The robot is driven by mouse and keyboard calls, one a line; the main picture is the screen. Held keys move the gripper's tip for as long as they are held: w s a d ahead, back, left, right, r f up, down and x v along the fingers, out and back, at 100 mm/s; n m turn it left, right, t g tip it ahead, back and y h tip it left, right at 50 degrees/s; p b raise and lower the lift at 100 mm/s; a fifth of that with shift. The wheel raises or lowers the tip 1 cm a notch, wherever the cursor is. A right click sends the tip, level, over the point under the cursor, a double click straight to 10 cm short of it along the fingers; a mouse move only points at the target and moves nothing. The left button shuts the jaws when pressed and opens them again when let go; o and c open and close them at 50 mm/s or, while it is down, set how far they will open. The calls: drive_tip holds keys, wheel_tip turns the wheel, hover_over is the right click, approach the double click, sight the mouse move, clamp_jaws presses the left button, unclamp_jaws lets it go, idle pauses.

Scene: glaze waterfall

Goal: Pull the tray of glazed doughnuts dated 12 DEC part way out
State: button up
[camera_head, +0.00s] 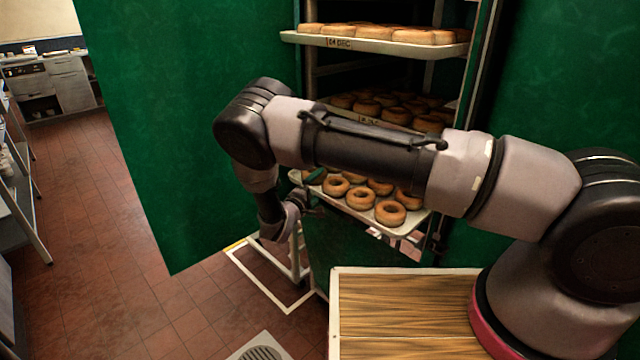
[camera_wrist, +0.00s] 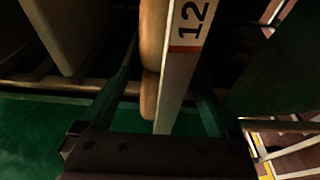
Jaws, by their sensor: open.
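In the wrist view a pale tray edge (camera_wrist: 182,75) with a label starting "12" runs between the two fingers of my gripper (camera_wrist: 165,70). The fingers are apart, one on each side of the edge, and I cannot tell whether either touches it. Brown doughnuts (camera_wrist: 151,60) show beside the edge. In the head view my gripper (camera_head: 302,197) is at the left end of the lowest visible tray (camera_head: 402,231), which carries several ring doughnuts (camera_head: 388,212). My arm hides part of this tray, and its label is not readable there.
Above are a top tray (camera_head: 392,46) with a date label and a middle tray with doughnuts (camera_head: 397,115), partly behind my arm. Green panels (camera_head: 165,120) flank the rack. A wooden-topped surface (camera_head: 400,310) stands in front. Tiled floor (camera_head: 110,215) is open at left.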

drive_tip(key=v, duration=0.9)
drive_tip(key=shift+a, duration=0.1)
drive_tip(key=shift+s+a, duration=0.1)
drive_tip(key=shift+s, duration=0.05)
